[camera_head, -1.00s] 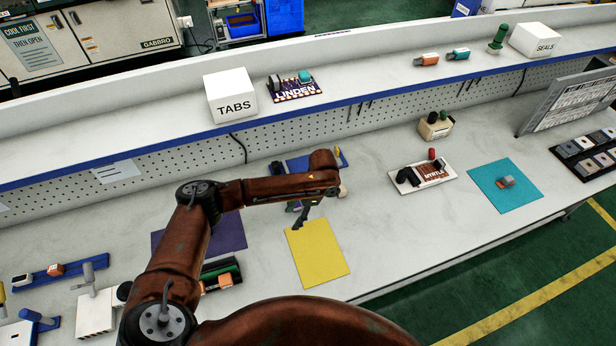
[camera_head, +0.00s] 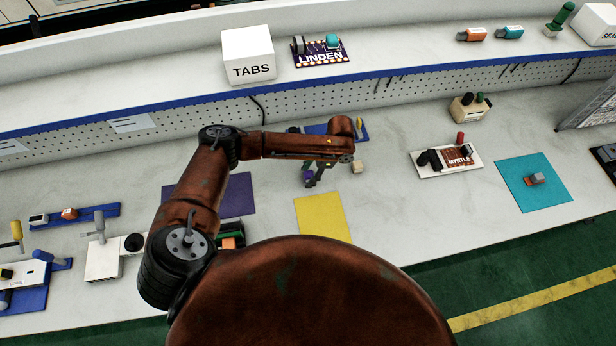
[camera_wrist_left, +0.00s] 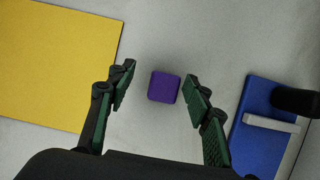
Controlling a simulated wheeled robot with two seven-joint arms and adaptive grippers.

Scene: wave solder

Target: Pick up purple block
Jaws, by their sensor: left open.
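The purple block (camera_wrist_left: 164,87) sits on the pale bench between the two open fingers of my left gripper (camera_wrist_left: 159,80) in the left wrist view. It is nearer the right finger, with a gap visible on both sides. In the head view a small part of the purple block (camera_head: 307,175) shows beside my left gripper (camera_head: 313,179), behind the yellow mat. The arm hides much of the area around it. The gripper is open and holds nothing; its exact height above the bench is hard to tell. My right gripper is not in view.
The yellow mat (camera_wrist_left: 50,65) lies left of the block in the wrist view, and a blue fixture (camera_wrist_left: 258,130) lies to its right. A small tan block (camera_head: 357,166) stands close by in the head view. A purple mat (camera_head: 238,195) lies to the left.

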